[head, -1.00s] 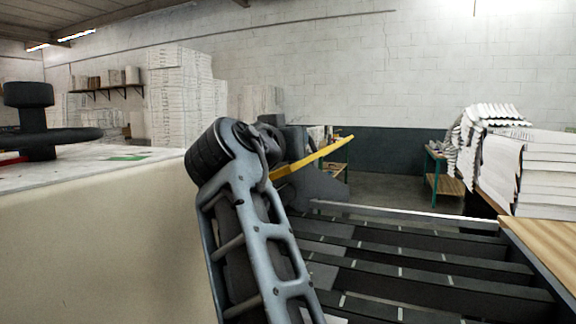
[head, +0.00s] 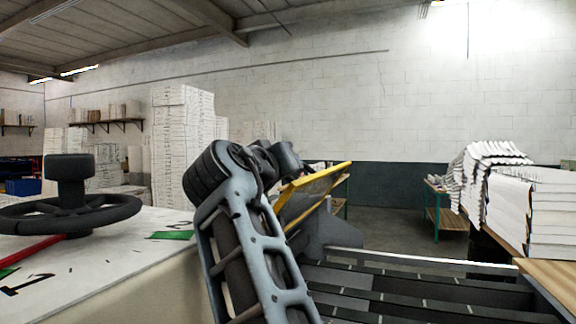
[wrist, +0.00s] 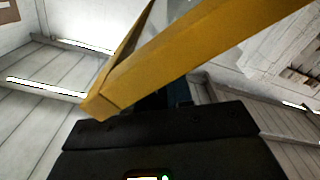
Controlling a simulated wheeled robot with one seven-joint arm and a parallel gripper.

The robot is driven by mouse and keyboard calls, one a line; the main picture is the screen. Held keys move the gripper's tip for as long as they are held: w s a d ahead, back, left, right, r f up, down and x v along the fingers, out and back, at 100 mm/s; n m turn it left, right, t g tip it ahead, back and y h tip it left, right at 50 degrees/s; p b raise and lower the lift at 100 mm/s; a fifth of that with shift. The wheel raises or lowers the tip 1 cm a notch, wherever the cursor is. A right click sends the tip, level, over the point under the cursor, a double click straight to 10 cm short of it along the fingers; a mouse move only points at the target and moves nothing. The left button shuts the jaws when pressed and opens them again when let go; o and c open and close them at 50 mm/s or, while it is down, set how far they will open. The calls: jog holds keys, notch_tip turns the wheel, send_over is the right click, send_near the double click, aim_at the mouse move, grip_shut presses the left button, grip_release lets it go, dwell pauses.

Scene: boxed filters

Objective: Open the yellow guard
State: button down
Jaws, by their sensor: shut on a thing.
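The yellow guard (head: 327,178) is in the middle of the head view, tilted upward to the right above a dark grey machine bracket. It has a yellow rim around a duller panel. My gripper (head: 292,172) is at its upper left edge, shut on it; the arm and wrist hide the fingers in the head view. In the wrist view the guard's yellow bar (wrist: 195,50) runs diagonally just beyond the dark gripper body, and the fingertips are mostly hidden there.
A dark slatted roller bed (head: 400,290) lies right of my arm. A beige machine with a black handwheel (head: 70,205) stands at left. White paper stacks (head: 525,210) are at right. Open floor lies behind the guard.

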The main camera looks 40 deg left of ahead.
jog(key=shift+s+a+f, duration=0.15)
jog(key=shift+a+f, duration=0.1)
jog(key=shift+f, duration=0.35)
jog(key=c, duration=1.3)
grip_release()
jog(key=shift+o, duration=0.7)
jog(key=shift+r, duration=0.15)
jog(key=shift+r, duration=0.15)
jog(key=b+v, duration=0.2)
jog(key=v, duration=0.4)
jog(key=shift+s+d, duration=0.3)
jog(key=shift+s, duration=0.5)
jog(key=shift+s, duration=0.15)
